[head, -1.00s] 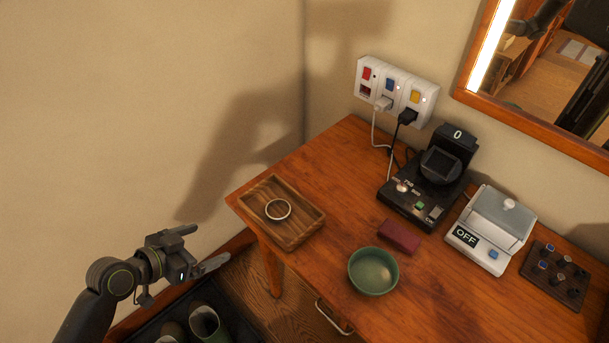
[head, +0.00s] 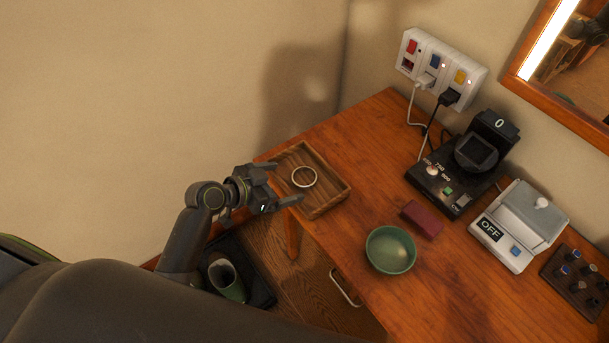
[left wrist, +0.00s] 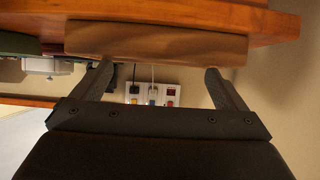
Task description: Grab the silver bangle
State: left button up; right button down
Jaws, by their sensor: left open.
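The silver bangle (head: 304,177) lies flat in a square wooden tray (head: 327,202) at the left end of the wooden table. My left gripper (head: 283,185) is open and empty at the tray's left edge, just short of the bangle in the head view. In the left wrist view my two open fingers (left wrist: 166,88) point toward the tray's side (left wrist: 150,43), and the bangle is not visible there. I cannot tell whether a finger touches the tray. My right gripper is not in view.
A green bowl (head: 390,250), a dark red box (head: 422,219), a black device (head: 452,178) and a white device reading OFF (head: 518,228) stand to the right. A power strip (head: 441,68) is on the wall. Boots (head: 227,279) stand on a floor tray below.

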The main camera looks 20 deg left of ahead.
pick_arm(q)
jog(key=shift+p+x, duration=0.6)
jog(key=shift+x, duration=2.45)
jog(key=shift+w, duration=0.1)
